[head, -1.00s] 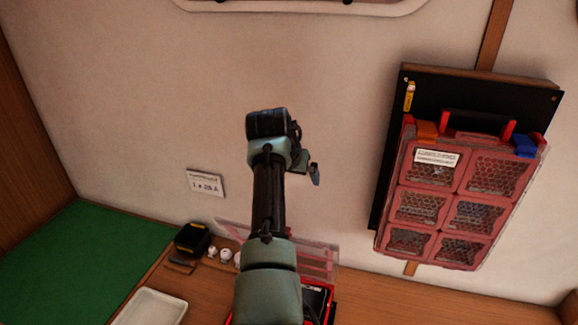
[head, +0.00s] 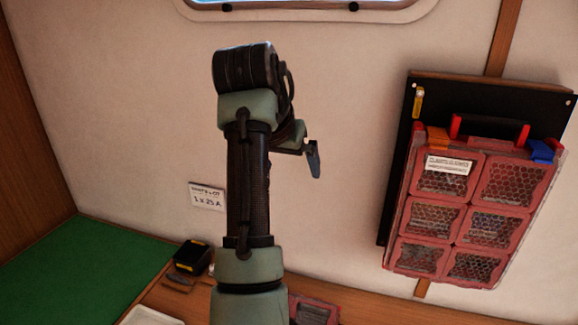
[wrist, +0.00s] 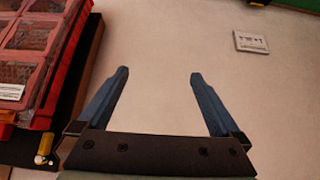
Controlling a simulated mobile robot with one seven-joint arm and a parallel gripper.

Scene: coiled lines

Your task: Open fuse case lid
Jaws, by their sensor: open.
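The wall-hung red case (head: 470,205) has a clear lid over several compartments with mesh-like contents. It has an orange latch (head: 437,138), a blue latch (head: 541,150) and a white label. Its edge also shows at the left of the wrist view (wrist: 35,50). Another red case (head: 314,311) on the bench is mostly hidden behind my arm; I cannot tell which is the fuse case. My gripper (wrist: 158,75) is open and empty, its two blue fingers apart in front of the bare wall. In the head view one finger (head: 313,160) shows, left of the hung case and apart from it.
The hung case is on a black board (head: 400,175). A white card (head: 208,198) is on the wall left of my arm. A black and yellow box (head: 192,257) stands on the wooden bench near a green mat (head: 85,270). The wall between arm and hung case is clear.

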